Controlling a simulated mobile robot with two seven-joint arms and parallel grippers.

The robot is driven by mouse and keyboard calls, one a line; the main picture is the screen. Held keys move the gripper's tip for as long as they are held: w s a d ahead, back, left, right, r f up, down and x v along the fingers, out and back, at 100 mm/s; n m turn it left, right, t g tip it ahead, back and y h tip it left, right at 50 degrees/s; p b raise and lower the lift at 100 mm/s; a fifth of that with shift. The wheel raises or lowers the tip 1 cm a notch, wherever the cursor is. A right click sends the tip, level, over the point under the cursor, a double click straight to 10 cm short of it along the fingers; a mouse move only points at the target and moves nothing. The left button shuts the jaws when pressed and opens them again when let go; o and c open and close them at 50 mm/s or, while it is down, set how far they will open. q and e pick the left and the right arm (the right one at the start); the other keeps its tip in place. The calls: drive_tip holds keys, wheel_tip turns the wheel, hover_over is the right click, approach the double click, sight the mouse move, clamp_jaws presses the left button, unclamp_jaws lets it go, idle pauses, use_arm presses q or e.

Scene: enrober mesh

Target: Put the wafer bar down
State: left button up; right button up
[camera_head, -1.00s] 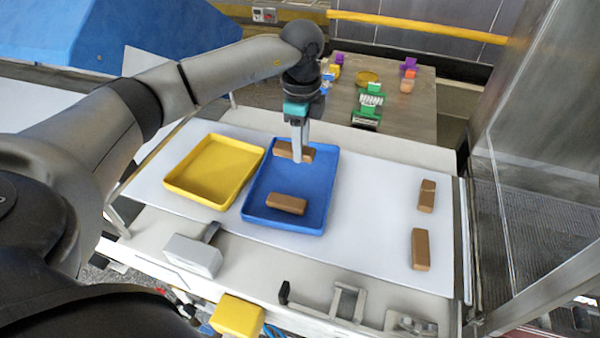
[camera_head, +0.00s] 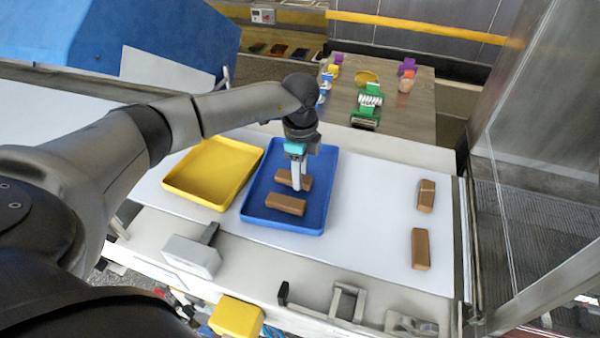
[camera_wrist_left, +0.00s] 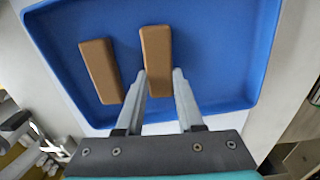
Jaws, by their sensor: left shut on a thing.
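My left gripper (camera_head: 296,187) points down into the blue tray (camera_head: 322,175) and is shut on a brown wafer bar (camera_head: 283,177). In the left wrist view the held wafer bar (camera_wrist_left: 156,45) sits between the two fingertips (camera_wrist_left: 161,74). Another brown bar (camera_head: 286,205) lies in the tray beside it, on the near side; it also shows in the left wrist view (camera_wrist_left: 100,70), with a narrow gap between the two. I cannot tell whether the held bar touches the tray floor. My right gripper is not in view.
An empty yellow tray (camera_head: 212,172) stands left of the blue one. Two more brown bars (camera_head: 426,194) (camera_head: 420,249) lie at the right of the white surface (camera_head: 365,200), near a metal machine frame. A wooden table (camera_head: 397,118) with small coloured items stands behind.

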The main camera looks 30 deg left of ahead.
use_arm(q)
drive_tip(key=o, duration=1)
drive_tip(key=shift+f, duration=0.1)
wheel_tip(320, 180, up, 12)
drive_tip(key=shift+r, duration=0.2)
